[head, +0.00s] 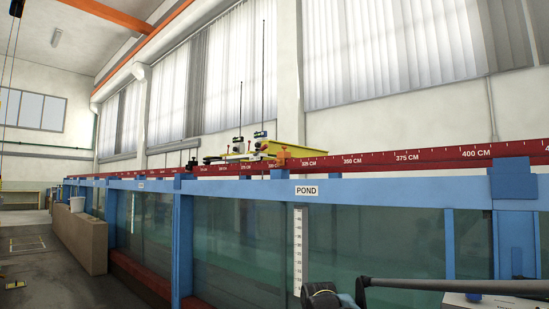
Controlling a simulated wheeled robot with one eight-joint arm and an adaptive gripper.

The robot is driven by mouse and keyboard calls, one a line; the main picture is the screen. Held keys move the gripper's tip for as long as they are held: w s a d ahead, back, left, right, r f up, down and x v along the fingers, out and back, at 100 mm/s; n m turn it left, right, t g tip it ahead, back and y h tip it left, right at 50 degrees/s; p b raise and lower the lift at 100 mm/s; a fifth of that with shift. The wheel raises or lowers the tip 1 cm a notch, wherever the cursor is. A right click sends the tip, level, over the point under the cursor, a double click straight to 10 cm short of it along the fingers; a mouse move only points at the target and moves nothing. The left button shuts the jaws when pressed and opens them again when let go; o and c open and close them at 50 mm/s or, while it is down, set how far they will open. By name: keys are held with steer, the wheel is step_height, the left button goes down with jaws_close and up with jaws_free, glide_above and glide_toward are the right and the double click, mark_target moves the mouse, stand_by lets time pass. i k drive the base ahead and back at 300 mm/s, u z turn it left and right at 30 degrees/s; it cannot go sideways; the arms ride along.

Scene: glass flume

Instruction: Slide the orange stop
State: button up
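A small orange block (282,153), which looks like the orange stop, shows in the head view on the red scale rail (385,160) along the top of the flume. It sits close to the yellow carriage (300,152), near the 300 CM mark; I cannot tell whether they touch. The carriage carries two upright thin rods and small instruments. The stop is small and its lower part is hard to make out. Dark arm-like parts show at the bottom right, but I cannot make out my gripper or any fingertips there.
The blue-framed glass flume (395,193) runs across the view, with a POND label (307,190) and a white depth scale (298,250). The floor (50,285) at the lower left is mostly clear.

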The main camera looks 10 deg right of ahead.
mark_target(283, 156)
steer(key=i, duration=0.9)
steer(key=z, duration=0.1)
